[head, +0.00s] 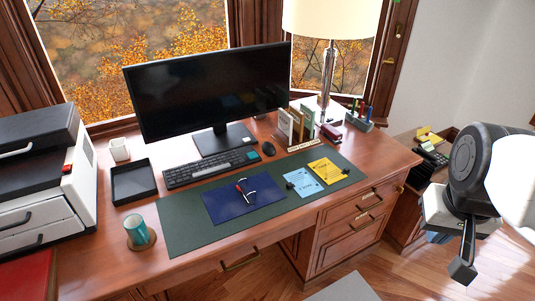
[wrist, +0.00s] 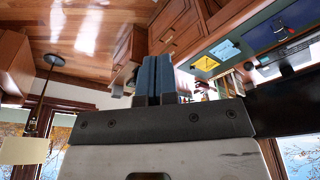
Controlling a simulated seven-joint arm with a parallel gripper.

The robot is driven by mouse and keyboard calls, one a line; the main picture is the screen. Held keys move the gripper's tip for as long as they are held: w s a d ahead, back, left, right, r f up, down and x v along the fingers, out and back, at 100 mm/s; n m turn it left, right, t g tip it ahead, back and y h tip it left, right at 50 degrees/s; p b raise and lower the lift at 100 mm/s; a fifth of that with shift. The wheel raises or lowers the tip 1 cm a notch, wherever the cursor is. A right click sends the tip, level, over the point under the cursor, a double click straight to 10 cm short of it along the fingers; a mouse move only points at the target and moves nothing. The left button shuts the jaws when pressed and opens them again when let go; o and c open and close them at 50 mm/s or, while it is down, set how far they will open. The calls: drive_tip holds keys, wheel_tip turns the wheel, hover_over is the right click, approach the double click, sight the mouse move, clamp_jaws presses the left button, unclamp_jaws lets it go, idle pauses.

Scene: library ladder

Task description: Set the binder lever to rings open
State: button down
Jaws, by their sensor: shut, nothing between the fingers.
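The binder (head: 222,207) is a dark blue open folder lying flat on the green desk mat. Its metal ring mechanism and red-tipped lever (head: 239,187) are near its middle; whether the rings are open is too small to tell. My gripper (head: 437,238) is at the right of the head view, off the desk's right side and far from the binder. In the wrist view its blue fingers (wrist: 156,75) are together and empty.
Blue and yellow sheets (head: 303,182) with black clips lie right of the binder. A keyboard (head: 210,168), monitor (head: 208,88), teal mug (head: 138,231), black tray (head: 134,182), book row (head: 297,125) and lamp (head: 328,75) surround the mat (head: 185,226). The air above the binder is clear.

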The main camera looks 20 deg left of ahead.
drive_tip(key=w+a+f+n+g+y, duration=0.1)
drive_tip(key=w+a+n, duration=0.1)
drive_tip(key=w+a, duration=0.85)
drive_tip(key=w+a+f+n+g, duration=0.1)
drive_tip(key=w+a+n, duration=0.2)
drive_tip(key=w+a, duration=0.75)
drive_tip(key=w+a+f+n, duration=0.1)
drive_tip(key=w+a+f, duration=0.4)
drive_tip(key=a, duration=0.3)
drive_tip(key=w+a+f+n+g, duration=0.1)
drive_tip(key=w+a+f, duration=0.4)
drive_tip(key=a, duration=0.3)
drive_tip(key=w+a+f+n+g, duration=0.1)
drive_tip(key=w+a+f, duration=0.4)
drive_tip(key=a+f, duration=0.2)
drive_tip(key=shift+a+n, duration=0.4)
drive_tip(key=shift+a, duration=0.45)
drive_tip(key=shift+f, duration=0.1)
